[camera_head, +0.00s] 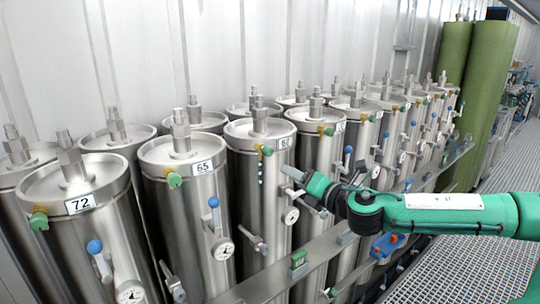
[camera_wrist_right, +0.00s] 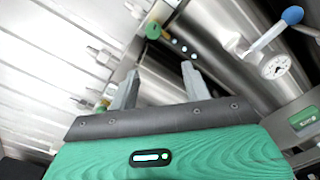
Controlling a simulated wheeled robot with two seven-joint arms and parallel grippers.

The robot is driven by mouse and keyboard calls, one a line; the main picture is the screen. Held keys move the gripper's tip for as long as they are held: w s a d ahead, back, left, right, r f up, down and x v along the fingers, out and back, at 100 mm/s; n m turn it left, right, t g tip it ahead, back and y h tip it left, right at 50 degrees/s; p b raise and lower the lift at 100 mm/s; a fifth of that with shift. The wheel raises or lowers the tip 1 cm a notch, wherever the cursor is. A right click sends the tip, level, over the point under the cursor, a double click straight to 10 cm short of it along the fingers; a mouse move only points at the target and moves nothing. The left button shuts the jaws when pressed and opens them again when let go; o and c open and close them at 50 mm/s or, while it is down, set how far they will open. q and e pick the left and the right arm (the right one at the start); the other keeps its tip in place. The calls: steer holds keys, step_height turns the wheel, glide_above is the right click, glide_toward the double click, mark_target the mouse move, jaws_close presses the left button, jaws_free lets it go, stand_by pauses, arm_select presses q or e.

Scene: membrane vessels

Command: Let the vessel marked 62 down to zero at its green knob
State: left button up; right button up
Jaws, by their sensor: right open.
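The third front vessel (camera_head: 245,190) from the left has a tag (camera_head: 284,143) that looks like 62, though it is small. Its green knob (camera_head: 267,150) sits just under the lid rim. In the right wrist view a green knob (camera_wrist_right: 153,30) lies beyond the fingertips, with a row of pale dots beside it. My right gripper (camera_head: 290,180) is open and empty, in front of the vessels, below and right of that knob and apart from it. It also shows open in the wrist view (camera_wrist_right: 158,80). Gauge needles are too small to read. My left gripper is out of view.
Vessels marked 72 (camera_head: 65,225) and 65 (camera_head: 185,215) stand at the left; more stand behind and to the right. Blue-handled levers (camera_head: 213,203) and gauges (camera_head: 291,216) jut out in front. A rail (camera_head: 285,275) runs below. Grating floor (camera_head: 450,268) is free at right.

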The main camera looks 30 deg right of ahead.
mark_target(270, 153)
steer(key=shift+n, duration=0.5)
steer(key=w+p, duration=0.2)
steer(key=w, duration=0.1)
steer(key=w+r+p, duration=0.1)
steer(key=w+p, duration=0.1)
steer(key=w, duration=0.2)
steer(key=w+r+p, duration=0.1)
steer(key=w+p, duration=0.1)
steer(key=w, duration=0.2)
steer(key=shift+d+r, duration=0.15)
steer(key=shift+d, duration=0.05)
steer(key=shift+w+p, duration=0.4)
steer(key=shift+w, duration=0.3)
steer(key=shift+a, duration=0.1)
steer(key=c, duration=1)
